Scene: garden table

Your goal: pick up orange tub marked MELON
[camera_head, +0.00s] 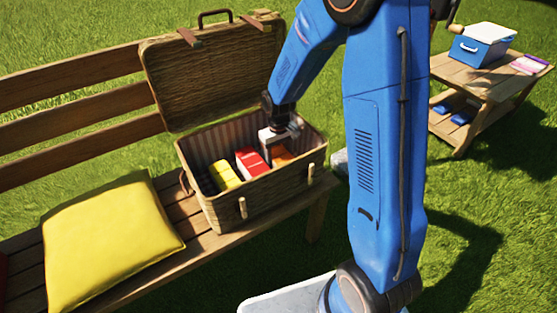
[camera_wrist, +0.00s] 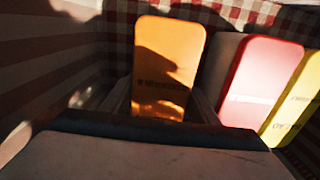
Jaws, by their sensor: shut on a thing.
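The orange tub (camera_head: 284,157) stands in the right part of the open wicker hamper (camera_head: 262,190) on the bench. In the wrist view the orange tub (camera_wrist: 170,60) is upright and straight ahead, with dark lettering too blurred to read. My gripper (camera_head: 270,152) reaches down into the hamper and is shut on the orange tub. In the wrist view my gripper (camera_wrist: 163,105) has a finger at each side of the tub's lower part. Its fingertips and the tub's base are hidden.
A red tub (camera_head: 251,161) stands left of the orange one, and yellow tubs (camera_head: 224,173) stand farther left. The hamper's walls are close around, and its raised lid (camera_head: 212,75) is behind. A yellow cushion (camera_head: 105,240) lies on the bench. A side table (camera_head: 500,85) is at right.

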